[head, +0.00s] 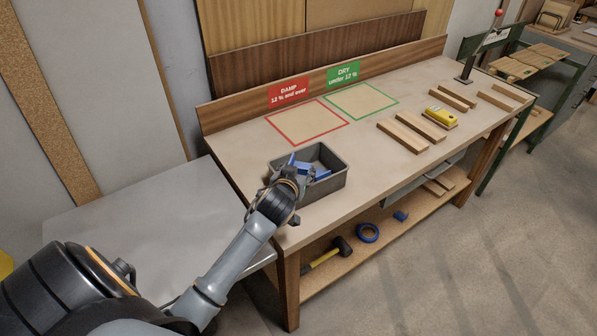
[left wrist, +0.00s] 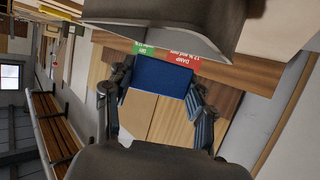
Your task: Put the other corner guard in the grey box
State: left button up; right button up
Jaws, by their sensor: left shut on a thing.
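The grey box (head: 325,187) stands open on the near left part of the bench top. My left gripper (head: 289,178) is at the box's left side, its fingers over the near left rim. In the left wrist view my left gripper (left wrist: 158,102) is shut on a blue corner guard (left wrist: 158,78), which shows as a flat blue face between the fingers. In the head view blue pieces (head: 320,174) show at the box opening; the fingers partly hide them, and I cannot tell fully which is held and which lies inside. My right gripper is not in view.
Red-framed (head: 308,123) and green-framed (head: 362,101) areas on the bench are empty. Wooden strips (head: 403,136) and a yellow device (head: 441,118) lie to the right.

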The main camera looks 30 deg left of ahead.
pick_arm(q)
jog(key=shift+f, duration=0.75)
jog(key=shift+d, duration=0.1)
jog(key=shift+f, duration=0.45)
jog(key=o, duration=0.8)
